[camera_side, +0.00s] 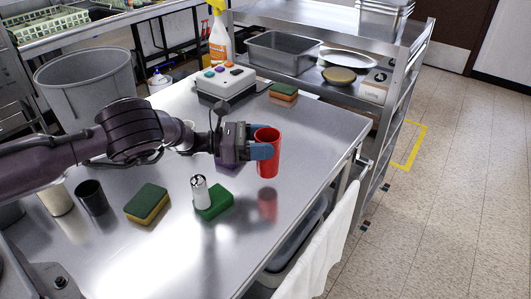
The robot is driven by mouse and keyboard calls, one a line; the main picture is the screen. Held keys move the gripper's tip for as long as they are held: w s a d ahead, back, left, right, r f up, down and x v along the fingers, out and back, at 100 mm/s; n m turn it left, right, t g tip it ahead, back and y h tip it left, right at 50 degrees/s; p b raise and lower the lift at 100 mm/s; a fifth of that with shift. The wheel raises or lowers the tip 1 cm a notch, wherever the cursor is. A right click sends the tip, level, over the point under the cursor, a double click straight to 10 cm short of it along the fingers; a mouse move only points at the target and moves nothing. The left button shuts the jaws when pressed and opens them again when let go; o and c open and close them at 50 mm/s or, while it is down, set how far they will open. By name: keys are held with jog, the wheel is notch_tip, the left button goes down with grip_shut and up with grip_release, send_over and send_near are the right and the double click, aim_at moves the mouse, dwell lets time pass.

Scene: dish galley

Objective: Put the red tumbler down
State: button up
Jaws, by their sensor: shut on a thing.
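The red tumbler (268,164) is upright in my gripper (264,150), near the right edge of the steel table (200,262). My gripper reaches in from the left and its blue-grey fingers are shut on the tumbler's upper part. A red reflection shows on the table below the tumbler, and there seems to be a gap between the tumbler's base and the tabletop.
A green-and-yellow sponge (147,203), a green sponge (214,203) with a silver can (200,191) by it, and a black cup (92,197) stand nearby. A white button box (226,81) and another sponge (284,91) are behind. The table's front right is clear.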

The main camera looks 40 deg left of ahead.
jog(key=shift+w+f, duration=0.15)
jog(key=shift+f, duration=0.05)
jog(key=shift+w+d+f, duration=0.1)
jog(key=shift+w+f, duration=0.05)
jog(key=shift+f, duration=1.55)
jog(key=shift+f, duration=0.2)
jog(key=o, duration=0.9)
jog(key=shift+o, duration=0.2)
jog(key=shift+r, duration=0.1)
